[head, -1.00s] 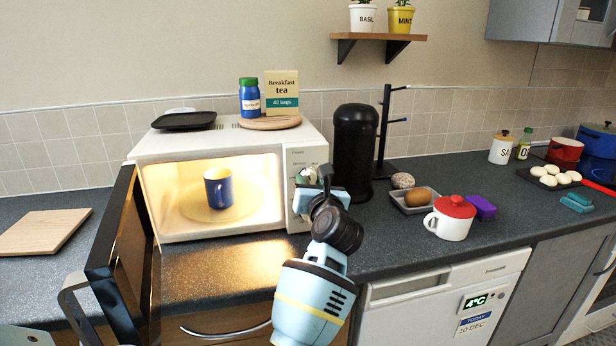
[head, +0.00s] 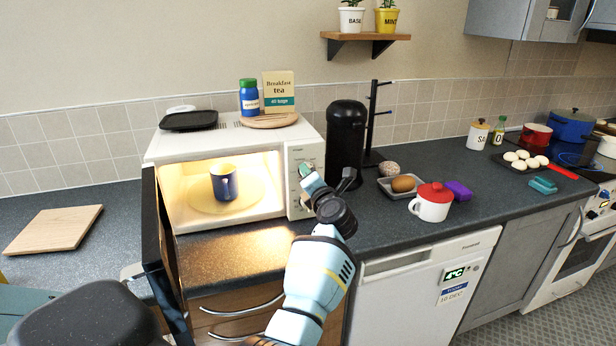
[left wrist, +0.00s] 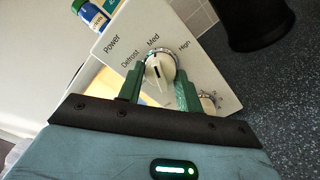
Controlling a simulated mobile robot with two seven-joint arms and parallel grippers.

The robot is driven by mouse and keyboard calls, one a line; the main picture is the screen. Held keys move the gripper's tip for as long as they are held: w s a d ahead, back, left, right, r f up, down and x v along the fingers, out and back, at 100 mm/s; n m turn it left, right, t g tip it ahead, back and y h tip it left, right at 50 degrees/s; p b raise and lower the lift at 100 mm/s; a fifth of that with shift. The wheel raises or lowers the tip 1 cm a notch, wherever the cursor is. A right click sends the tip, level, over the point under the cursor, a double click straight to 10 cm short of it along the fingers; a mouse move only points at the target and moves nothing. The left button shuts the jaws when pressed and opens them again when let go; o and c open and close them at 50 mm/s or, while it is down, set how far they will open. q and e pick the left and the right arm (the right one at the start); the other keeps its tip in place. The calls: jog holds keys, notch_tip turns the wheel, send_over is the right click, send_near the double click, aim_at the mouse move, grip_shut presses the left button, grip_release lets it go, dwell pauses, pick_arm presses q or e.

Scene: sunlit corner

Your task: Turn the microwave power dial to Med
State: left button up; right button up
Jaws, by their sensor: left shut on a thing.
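The white microwave (head: 232,139) stands on the counter with its dark door (head: 160,245) open. My left gripper (head: 306,172) is at the control panel on the microwave's right side. In the left wrist view my left gripper (left wrist: 160,80) has its green fingers on either side of the white power dial (left wrist: 158,70), shut on it. The labels Power, Defrost, Med and High show around the dial. The dial's dark line runs roughly along the Med direction, but I cannot tell the exact setting. A second dial (left wrist: 208,101) sits beyond the right finger. My right gripper is not in view.
A blue mug (head: 223,183) stands on the lit turntable inside. A black canister (head: 346,142) is close to the microwave's right side. A red-lidded white pot (head: 432,203) and a grey tray (head: 384,187) are farther right. A wooden board (head: 53,229) lies on the left counter.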

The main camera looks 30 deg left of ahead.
pick_arm(q)
jog(key=shift+m, duration=0.4)
jog(key=o, duration=1)
jog(key=shift+d, duration=0.1)
